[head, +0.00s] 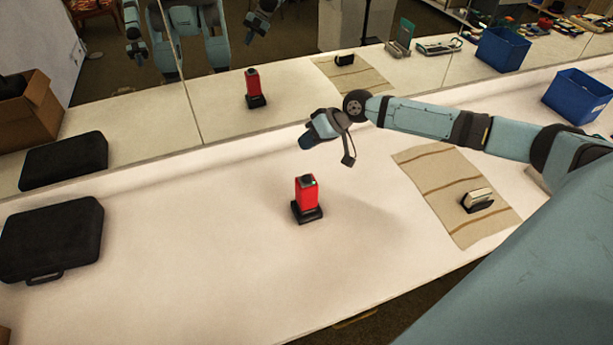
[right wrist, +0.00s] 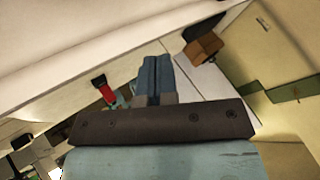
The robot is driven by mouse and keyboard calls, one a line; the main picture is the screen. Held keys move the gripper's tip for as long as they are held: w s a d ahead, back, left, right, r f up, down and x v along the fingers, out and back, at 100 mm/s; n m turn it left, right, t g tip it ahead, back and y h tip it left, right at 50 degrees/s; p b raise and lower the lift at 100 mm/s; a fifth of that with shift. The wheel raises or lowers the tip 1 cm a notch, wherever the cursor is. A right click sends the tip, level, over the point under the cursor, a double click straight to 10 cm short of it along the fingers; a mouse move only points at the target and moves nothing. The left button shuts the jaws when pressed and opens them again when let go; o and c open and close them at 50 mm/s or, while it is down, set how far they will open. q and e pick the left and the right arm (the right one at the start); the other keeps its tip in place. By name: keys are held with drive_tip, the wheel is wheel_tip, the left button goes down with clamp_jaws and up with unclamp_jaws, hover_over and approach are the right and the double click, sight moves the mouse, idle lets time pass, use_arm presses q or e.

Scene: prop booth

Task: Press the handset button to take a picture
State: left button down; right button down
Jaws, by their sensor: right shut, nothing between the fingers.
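The red handset (head: 307,190) stands upright in a black base on the white counter in the head view, with a small dark part on its top. My right gripper (head: 318,124) is above the counter, beyond the handset and apart from it. The right wrist view shows its two blue fingers (right wrist: 155,76) together, with nothing between them. A red handset shape (right wrist: 103,89) shows left of the fingers there; I cannot tell whether it is the handset or its reflection. A small cream and black device (head: 478,200), perhaps the camera, sits on a striped cloth (head: 437,171) at right.
A mirror (head: 225,75) runs along the counter's back and repeats the handset, cloth and case. A black case (head: 50,238) lies at left and a blue bin (head: 578,97) stands at far right. The counter is clear between the case and handset.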

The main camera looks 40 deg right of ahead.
drive_tip(key=b, duration=0.6)
hover_over(307, 175)
wheel_tip(307, 175, down, 7)
drive_tip(key=shift+s+f, duration=0.1)
drive_tip(key=shift+f, duration=0.1)
drive_tip(key=shift+f+b, duration=0.45)
drive_tip(key=shift+f, duration=0.25)
idle(0.7)
idle(0.4)
drive_tip(key=shift+f, duration=0.4)
